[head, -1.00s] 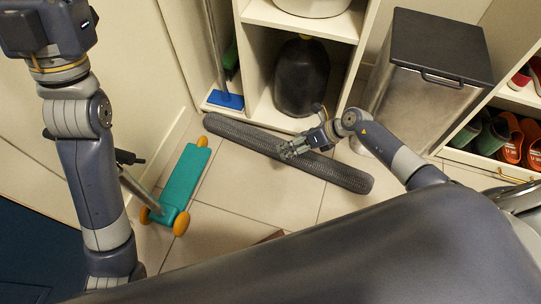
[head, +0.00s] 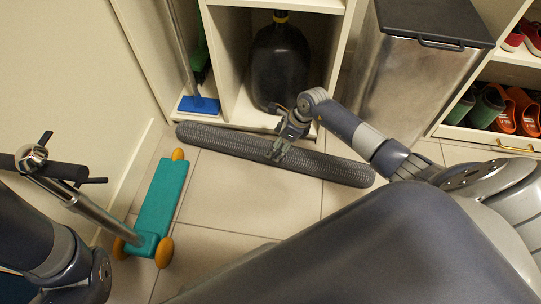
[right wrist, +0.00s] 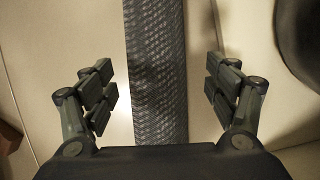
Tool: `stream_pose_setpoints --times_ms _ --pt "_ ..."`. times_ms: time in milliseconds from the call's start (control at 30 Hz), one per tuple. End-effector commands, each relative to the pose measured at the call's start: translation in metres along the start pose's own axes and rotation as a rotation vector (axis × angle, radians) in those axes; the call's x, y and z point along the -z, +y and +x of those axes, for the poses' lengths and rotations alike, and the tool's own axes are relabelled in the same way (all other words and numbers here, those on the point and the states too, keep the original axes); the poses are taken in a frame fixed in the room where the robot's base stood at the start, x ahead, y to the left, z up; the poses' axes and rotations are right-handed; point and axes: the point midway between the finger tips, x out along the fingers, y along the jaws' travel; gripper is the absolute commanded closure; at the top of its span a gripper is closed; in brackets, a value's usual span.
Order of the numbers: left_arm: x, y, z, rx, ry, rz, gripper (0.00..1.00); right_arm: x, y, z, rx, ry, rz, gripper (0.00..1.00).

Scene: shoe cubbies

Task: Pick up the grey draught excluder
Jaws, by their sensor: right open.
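The grey draught excluder (head: 325,166) is a long, dark, textured roll lying on the tiled floor in front of the cubbies in the head view. My right gripper (head: 278,150) is over its middle. In the right wrist view the excluder (right wrist: 157,75) runs between the two fingers of my right gripper (right wrist: 165,95), which are open with a gap on each side of it. The head view does not show clearly how high the fingers are above the floor. My left arm shows at the lower left edge of the head view, but its gripper is out of view.
A teal scooter (head: 160,205) with orange wheels stands at the left. A black rounded container (head: 280,65) sits in the cubby behind. A metal bin (head: 405,85) and shoes (head: 505,108) are at the right. Floor tiles (head: 235,205) in front are clear.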

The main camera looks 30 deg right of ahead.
Motion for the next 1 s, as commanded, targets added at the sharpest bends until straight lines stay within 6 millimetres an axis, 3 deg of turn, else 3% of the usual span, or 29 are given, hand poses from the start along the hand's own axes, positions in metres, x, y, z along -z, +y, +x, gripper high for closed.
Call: stream_pose_setpoints --times_ms 167,600,867,1000 --pt "0.003 0.001 -0.004 -0.001 0.004 0.001 0.60 -0.001 0.001 0.007 0.000 -0.002 0.000 0.20" --pt "0.016 0.014 -0.045 -0.006 0.002 -0.002 0.60 -0.003 0.005 0.053 -0.001 -0.003 0.000 0.20" --pt "0.016 0.013 -0.044 -0.006 0.002 -0.003 0.60 -0.004 0.004 0.053 0.000 -0.001 0.000 0.20" --pt "0.016 0.013 -0.044 -0.005 0.003 -0.002 0.60 -0.004 0.004 0.053 0.000 -0.001 0.000 0.47"
